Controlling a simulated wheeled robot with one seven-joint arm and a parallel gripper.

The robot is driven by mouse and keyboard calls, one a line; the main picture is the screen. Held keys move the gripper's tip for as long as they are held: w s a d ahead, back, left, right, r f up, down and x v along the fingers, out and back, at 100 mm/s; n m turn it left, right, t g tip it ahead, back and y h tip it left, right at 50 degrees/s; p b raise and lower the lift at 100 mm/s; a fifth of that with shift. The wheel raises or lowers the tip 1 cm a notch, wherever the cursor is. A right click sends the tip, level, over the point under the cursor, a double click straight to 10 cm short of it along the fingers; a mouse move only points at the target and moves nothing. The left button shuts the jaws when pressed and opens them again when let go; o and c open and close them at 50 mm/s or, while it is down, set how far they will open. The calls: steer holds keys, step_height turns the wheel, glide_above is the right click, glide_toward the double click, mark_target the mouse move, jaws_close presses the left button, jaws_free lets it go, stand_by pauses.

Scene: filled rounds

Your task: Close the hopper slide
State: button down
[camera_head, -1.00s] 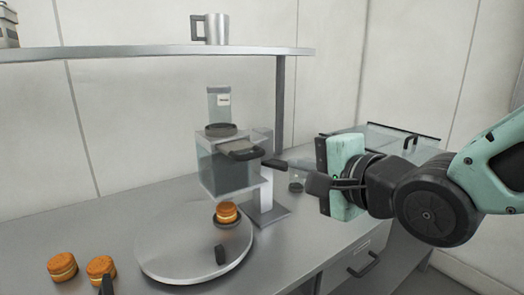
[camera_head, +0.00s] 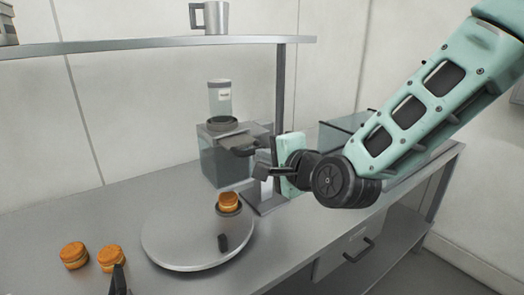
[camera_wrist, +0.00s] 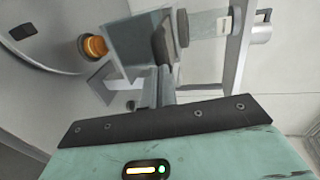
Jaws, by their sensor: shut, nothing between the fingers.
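The hopper (camera_head: 222,168) is a clear box with a grey top on a stand, with a clear tube rising from it. Its dark slide handle (camera_head: 239,146) sticks out at the upper front right. My gripper (camera_head: 264,170) is shut and empty, just right of and slightly below the handle. Contact with it cannot be told. In the wrist view my closed fingers (camera_wrist: 160,84) point at the hopper (camera_wrist: 134,42), close to the dark slide part (camera_wrist: 163,44). How far out the slide stands is unclear.
A round plate (camera_head: 185,245) lies below, with a filled round (camera_head: 228,201) on a small dark holder near the hopper. Two more rounds (camera_head: 74,255) lie at left. A shelf (camera_head: 120,49) with a mug (camera_head: 213,17) runs above. A clear bin stands behind my arm.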

mark_target(242, 142)
steer(key=shift+x, duration=0.8)
steer(key=x, duration=0.1)
steer(key=b+x, duration=0.1)
steer(key=x, duration=0.1)
steer(key=r+b+x, duration=0.1)
steer(key=x, duration=0.1)
steer(key=shift+w+a, duration=0.25)
steer(key=shift+w, duration=0.05)
steer(key=shift+r, duration=0.2)
